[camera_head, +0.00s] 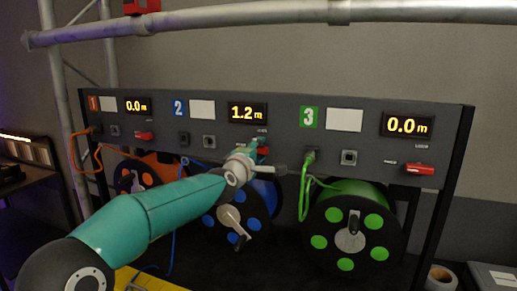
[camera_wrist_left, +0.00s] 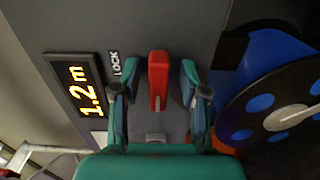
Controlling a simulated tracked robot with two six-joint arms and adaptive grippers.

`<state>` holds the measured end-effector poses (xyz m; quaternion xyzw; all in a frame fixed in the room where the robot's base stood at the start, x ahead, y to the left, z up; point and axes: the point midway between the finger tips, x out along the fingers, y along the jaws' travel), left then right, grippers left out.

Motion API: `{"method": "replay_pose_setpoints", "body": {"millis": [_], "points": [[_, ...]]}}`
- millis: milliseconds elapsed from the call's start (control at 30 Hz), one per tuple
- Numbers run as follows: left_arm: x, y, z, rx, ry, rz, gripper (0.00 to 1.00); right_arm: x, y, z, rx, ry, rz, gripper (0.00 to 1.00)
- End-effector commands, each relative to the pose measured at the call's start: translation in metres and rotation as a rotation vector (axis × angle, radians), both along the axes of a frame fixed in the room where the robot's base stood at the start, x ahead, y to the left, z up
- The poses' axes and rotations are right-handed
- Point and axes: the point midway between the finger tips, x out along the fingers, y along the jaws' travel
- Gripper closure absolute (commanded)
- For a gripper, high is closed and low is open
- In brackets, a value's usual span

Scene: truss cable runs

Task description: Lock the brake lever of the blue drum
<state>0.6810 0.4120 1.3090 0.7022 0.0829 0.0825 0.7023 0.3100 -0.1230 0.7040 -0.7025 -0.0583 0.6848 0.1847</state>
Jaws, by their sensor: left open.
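The blue drum (camera_head: 262,192) hangs below the panel's middle section, marked 2, partly hidden by my left arm. Its red brake lever (camera_wrist_left: 158,82) is on the panel, beside the LOCK label (camera_wrist_left: 117,64) and the 1.2 m display (camera_wrist_left: 75,86). My left gripper (camera_wrist_left: 159,84) is open with one finger on each side of the lever; I see gaps to both. In the head view the gripper (camera_head: 261,150) largely covers the lever. My right gripper is not in view.
A green drum (camera_head: 352,190) with a green cable (camera_head: 304,190) is to the right, an orange drum (camera_head: 150,168) to the left. Each section has its own red lever, such as the right one (camera_head: 420,169). A truss tube (camera_head: 270,18) crosses above the panel.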

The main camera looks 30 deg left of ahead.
Motion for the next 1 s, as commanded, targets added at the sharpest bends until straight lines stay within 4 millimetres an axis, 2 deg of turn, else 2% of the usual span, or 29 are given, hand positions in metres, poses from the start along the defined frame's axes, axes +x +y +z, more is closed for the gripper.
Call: {"method": "replay_pose_setpoints", "body": {"millis": [300,567,1000], "points": [[0.002,0.0004,0.0,0.0,0.0,0.0,0.58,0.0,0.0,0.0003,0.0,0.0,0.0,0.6],[0.0019,0.0002,-0.0003,0.0,0.0,0.0,1.0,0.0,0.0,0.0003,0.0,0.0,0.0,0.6],[0.0021,0.0,-0.002,0.04,0.014,-0.002,1.0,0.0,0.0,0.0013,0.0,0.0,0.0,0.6]]}}
